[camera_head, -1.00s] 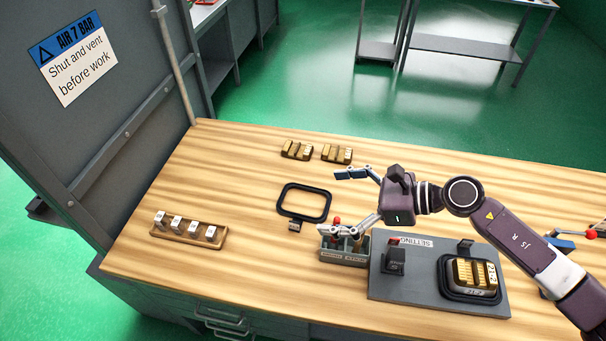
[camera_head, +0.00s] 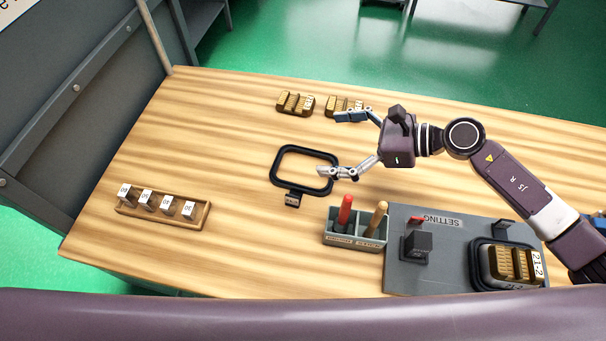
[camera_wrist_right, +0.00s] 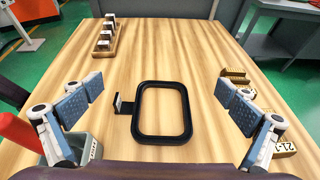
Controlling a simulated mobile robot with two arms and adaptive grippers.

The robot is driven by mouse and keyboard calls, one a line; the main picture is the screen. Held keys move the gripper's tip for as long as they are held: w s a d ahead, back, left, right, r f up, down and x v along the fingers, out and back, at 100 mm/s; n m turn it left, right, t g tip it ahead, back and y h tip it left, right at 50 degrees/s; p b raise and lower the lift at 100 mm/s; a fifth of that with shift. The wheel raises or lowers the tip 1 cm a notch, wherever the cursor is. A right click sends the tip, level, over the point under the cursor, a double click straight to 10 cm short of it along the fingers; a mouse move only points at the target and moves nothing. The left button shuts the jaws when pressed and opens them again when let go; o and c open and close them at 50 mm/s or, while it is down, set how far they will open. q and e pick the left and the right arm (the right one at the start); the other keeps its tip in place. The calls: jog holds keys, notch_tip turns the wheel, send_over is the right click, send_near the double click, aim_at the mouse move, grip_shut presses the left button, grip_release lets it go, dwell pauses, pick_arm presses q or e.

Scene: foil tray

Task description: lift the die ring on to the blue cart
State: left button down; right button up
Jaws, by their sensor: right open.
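My right gripper (camera_head: 330,145) is open and empty. In the head view one fingertip overlaps the ring's right edge and the other is beyond it. In the wrist view both fingers (camera_wrist_right: 158,88) stand apart from the ring. I cannot see a blue cart. My left gripper is not in view.
A tool box (camera_head: 352,238) with red and tan handles stands near the ring. A grey setting plate (camera_head: 400,282) carries another black frame with brass blocks. A wooden rack (camera_head: 160,213) is left; brass block sets (camera_head: 295,103) lie behind. Bench between rack and ring is clear.

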jog(key=b, duration=0.7)
send_near(302, 170)
jog(key=a+r, duration=0.2)
jog(key=shift+w+a+r, duration=0.3)
jog(key=shift+w+a, duration=0.05)
jog(key=shift+a, duration=0.05)
jog(key=shift+f+b, duration=0.5)
jog(key=shift+b, duration=0.1)
jog(key=p+x, duration=0.2)
jog(key=x, duration=0.4)
jog(key=shift+w+a+f+p, duration=0.1)
jog(key=shift+w+a+p, duration=0.05)
jog(key=shift+a+p, duration=0.25)
jog(key=shift+w+a+f, duration=0.15)
jog(key=shift+a+f, duration=0.2)
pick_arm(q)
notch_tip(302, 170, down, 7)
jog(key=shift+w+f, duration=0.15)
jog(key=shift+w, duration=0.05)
pick_arm(e)
jog(key=shift+r, duration=0.1)
jog(key=c, duration=1.2)
